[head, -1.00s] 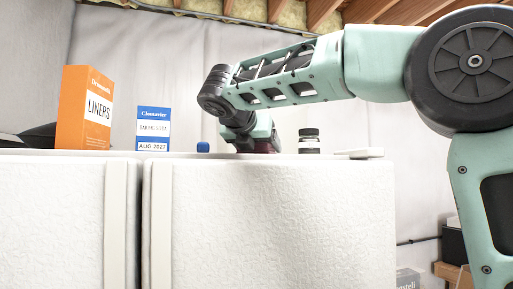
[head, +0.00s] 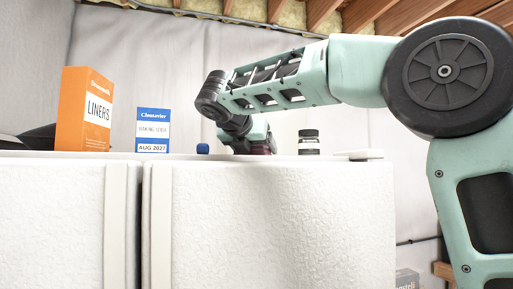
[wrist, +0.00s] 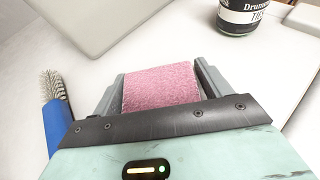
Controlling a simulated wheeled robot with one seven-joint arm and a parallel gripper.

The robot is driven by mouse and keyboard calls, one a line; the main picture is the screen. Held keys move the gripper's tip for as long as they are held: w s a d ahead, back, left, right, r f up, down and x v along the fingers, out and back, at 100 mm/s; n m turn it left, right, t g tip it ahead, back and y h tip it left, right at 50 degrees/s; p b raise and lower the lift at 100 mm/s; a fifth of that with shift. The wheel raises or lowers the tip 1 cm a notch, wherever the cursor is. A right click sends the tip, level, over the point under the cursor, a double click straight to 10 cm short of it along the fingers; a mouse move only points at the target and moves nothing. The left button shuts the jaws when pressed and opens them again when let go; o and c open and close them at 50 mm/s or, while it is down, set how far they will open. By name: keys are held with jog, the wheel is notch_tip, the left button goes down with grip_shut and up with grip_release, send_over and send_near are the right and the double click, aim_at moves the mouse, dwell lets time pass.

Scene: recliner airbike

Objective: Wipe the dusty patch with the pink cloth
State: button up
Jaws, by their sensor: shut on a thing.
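The pink cloth (wrist: 160,87) is a fuzzy pink block between the two grey fingers of my gripper (wrist: 158,85) in the wrist view. My gripper is shut on it. In the head view my gripper (head: 254,146) points down at the white top of the cabinet (head: 330,160), between the blue-handled item and the dark jar. Only a dark reddish bit shows under it there. I cannot tell if the cloth touches the top. I cannot make out the dusty patch in either view.
A blue-handled brush (wrist: 57,118) lies close left of my gripper; a dark jar (wrist: 241,14) stands ahead right. A grey panel (wrist: 98,18) lies ahead left. An orange liners box (head: 85,110) and a blue-and-white box (head: 153,131) stand farther left. A flat white piece (head: 360,154) lies right.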

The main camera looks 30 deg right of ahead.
aim_at(260, 146)
jog(key=shift+s+a, duration=0.15)
jog(key=shift+s, duration=0.7)
jog(key=shift+s+b, duration=0.4)
jog(key=shift+s, duration=0.25)
jog(key=shift+w+f+p, duration=0.15)
jog(key=shift+w+p, duration=0.05)
jog(key=shift+w, duration=0.4)
jog(key=shift+w+f+p, duration=0.15)
jog(key=shift+w+p, duration=0.05)
jog(key=shift+w, duration=0.9)
jog(key=shift+s, duration=0.15)
